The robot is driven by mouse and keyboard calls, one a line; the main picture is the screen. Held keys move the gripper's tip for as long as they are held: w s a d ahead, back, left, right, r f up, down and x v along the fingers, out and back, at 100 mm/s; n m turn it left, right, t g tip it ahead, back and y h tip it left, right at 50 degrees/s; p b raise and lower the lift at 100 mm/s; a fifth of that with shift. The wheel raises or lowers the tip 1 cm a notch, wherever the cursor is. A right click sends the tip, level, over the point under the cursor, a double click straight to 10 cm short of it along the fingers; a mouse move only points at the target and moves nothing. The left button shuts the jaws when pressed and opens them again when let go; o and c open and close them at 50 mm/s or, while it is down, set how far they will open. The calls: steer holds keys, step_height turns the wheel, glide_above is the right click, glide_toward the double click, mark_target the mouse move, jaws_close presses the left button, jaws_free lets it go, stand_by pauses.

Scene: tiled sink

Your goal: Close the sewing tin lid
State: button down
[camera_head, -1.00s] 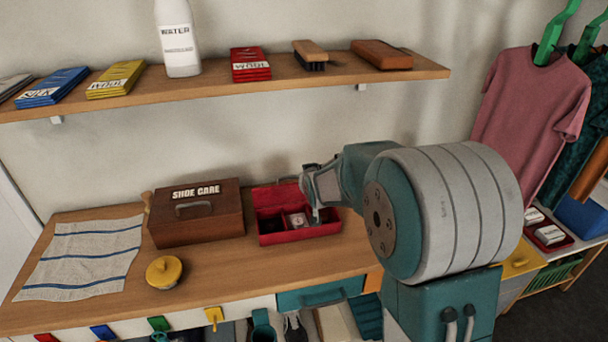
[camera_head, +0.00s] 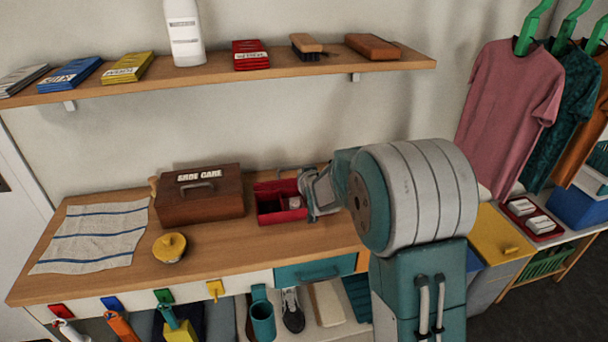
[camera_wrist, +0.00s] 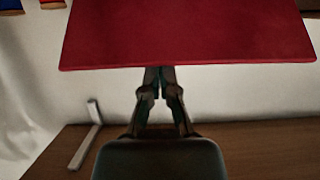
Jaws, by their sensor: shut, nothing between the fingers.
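The sewing tin appears to be the small red box (camera_head: 284,217) on the wooden counter, right of the shoe care box. It is open, with dark compartments inside. Its red lid (camera_head: 272,186) stands up at the back. My gripper (camera_head: 308,190) is at the tin's right part and hides that end. In the wrist view a broad red panel (camera_wrist: 190,35), apparently the lid, fills the top. My shut, empty gripper (camera_wrist: 159,72) has its fingertips at the panel's lower edge; I cannot tell whether they touch it.
The brown shoe care box (camera_head: 200,205) stands close left of the tin. A yellow round-lidded pot (camera_head: 170,247) and a striped cloth (camera_head: 92,237) lie farther left. A wall shelf (camera_head: 220,80) with a bottle, packets and brushes hangs above. Counter in front of the tin is clear.

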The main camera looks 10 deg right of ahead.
steer(key=s+f, duration=0.1)
steer(key=f, duration=0.1)
steer(key=s+f, duration=0.2)
steer(key=shift+s+f, duration=0.1)
steer(key=shift+s, duration=0.05)
steer(key=shift+s+f, duration=0.3)
steer(key=shift+f, duration=0.45)
steer(key=shift+s+f, duration=0.25)
steer(key=shift+f, duration=0.55)
